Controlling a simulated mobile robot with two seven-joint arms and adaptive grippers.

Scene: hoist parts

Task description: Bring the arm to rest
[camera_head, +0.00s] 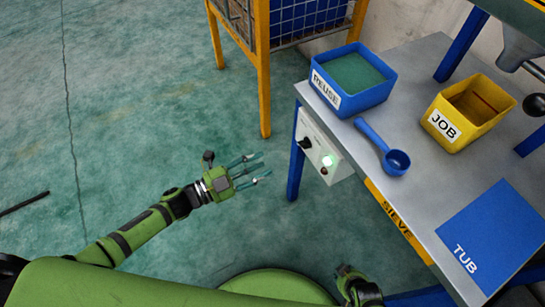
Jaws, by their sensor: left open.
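My left arm comes in from the lower left, stretched out over the green floor. Its gripper (263,165) is open, with its fingers spread and pointing right towards the worktable. Nothing shows between the fingers. The gripper appears apart from the table and its control box. A green and black part of my right arm shows at the bottom, near the table's front edge; its fingers cannot be made out.
A yellow-framed cage (263,70) stands behind. Floor at left is mostly clear.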

